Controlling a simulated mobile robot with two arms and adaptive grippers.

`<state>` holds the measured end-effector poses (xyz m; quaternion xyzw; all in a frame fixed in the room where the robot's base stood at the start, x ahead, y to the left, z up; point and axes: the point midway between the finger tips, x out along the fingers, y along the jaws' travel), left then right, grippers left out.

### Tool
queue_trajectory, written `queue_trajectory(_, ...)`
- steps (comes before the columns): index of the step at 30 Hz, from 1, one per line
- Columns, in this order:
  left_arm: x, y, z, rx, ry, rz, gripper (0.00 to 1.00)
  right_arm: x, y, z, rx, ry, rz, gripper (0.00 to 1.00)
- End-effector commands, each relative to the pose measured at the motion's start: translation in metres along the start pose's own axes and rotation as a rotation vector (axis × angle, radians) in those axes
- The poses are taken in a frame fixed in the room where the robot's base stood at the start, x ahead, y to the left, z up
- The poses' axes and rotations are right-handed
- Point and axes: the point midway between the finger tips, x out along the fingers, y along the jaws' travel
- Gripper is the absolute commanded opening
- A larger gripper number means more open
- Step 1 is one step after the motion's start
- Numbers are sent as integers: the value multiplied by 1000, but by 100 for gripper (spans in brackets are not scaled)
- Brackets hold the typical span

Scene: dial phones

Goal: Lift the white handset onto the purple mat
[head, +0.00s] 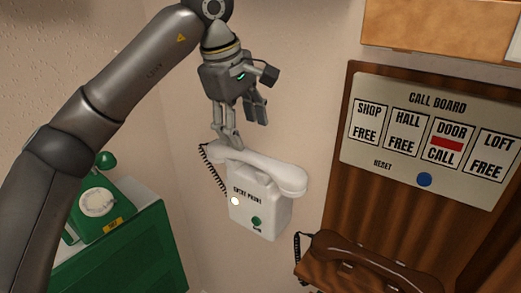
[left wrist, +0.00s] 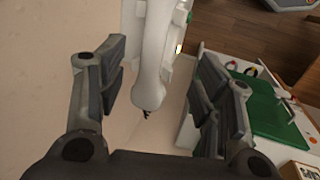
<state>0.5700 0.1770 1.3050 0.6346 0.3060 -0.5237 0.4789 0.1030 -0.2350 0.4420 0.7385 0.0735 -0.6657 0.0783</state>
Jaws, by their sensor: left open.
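The white handset (head: 262,170) lies across the top of the white entry phone (head: 262,213) on the wall, and a black coiled cord (head: 212,170) hangs from its left end. My left gripper (head: 243,130) is open just above the handset, towards its left end. In the left wrist view the handset (left wrist: 153,60) runs between the two spread fingers of the gripper (left wrist: 160,85), with gaps on both sides. Contact with the handset cannot be made out. No purple mat shows clearly in either view.
A green dial phone (head: 98,203) stands on a green cabinet (head: 135,255) at left. A brown handset (head: 375,262) lies below the call board (head: 435,130) at right. The call board has a blue button (head: 424,180). A wooden box (head: 440,25) juts out above it.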

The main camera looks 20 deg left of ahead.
Motion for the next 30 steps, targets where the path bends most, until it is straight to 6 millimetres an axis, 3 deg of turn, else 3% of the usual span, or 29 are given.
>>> queue_trajectory(5,12,-1,-3,-1,9,-6,60,-3,2,-11,0,14,3,40)
queue_trajectory(12,47,0,-3,0,7,-4,60,-12,-3,22,0,-33,-4,40)
queue_trajectory(16,55,0,-4,-1,7,-4,60,-16,-5,33,0,-51,-6,40)
queue_trajectory(23,82,6,-11,-2,6,-7,60,-35,-2,13,0,-25,-3,40)
queue_trajectory(27,100,5,-11,0,6,-4,60,-38,0,-2,0,0,-1,40)
queue_trajectory(30,106,5,-11,0,7,-2,60,-39,0,-2,0,0,-1,40)
